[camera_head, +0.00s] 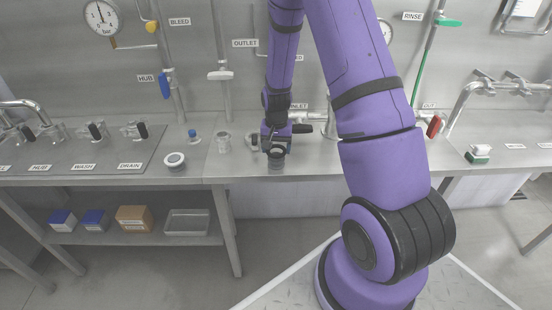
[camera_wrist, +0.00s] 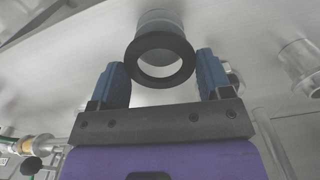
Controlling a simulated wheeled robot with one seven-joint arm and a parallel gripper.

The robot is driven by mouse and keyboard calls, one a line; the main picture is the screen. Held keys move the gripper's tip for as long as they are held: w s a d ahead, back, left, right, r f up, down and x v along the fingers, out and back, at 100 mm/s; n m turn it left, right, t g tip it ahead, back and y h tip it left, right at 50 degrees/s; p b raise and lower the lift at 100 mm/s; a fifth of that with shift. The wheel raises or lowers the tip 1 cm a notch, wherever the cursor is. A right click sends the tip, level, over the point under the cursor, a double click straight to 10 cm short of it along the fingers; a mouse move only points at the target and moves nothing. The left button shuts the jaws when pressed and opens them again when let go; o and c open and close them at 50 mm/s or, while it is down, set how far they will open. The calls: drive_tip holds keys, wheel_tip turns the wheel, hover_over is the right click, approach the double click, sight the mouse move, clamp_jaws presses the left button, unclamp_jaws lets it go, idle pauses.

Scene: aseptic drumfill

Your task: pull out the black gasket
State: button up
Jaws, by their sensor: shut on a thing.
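The black gasket (camera_wrist: 161,79) shows as a dark ring in the wrist view, between the two blue fingers of my gripper (camera_wrist: 162,60). A grey round fitting (camera_wrist: 158,19) shows right behind the ring. I cannot tell whether the ring is seated in it or free of it. My gripper (camera_head: 276,149) is shut on the gasket, with a finger close at each side. In the head view, the gripper is near the bench's front edge, above a short grey cylinder (camera_head: 276,163); the gasket itself is too small to make out there.
The steel bench (camera_head: 330,168) runs across the view. A white ring-topped piece (camera_head: 175,161), a small blue-topped item (camera_head: 193,135) and a metal cup (camera_head: 223,142) stand to the left. Boxes and a tray (camera_head: 187,224) sit on the lower shelf.

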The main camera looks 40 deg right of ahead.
drive_tip(key=shift+r, duration=1.4)
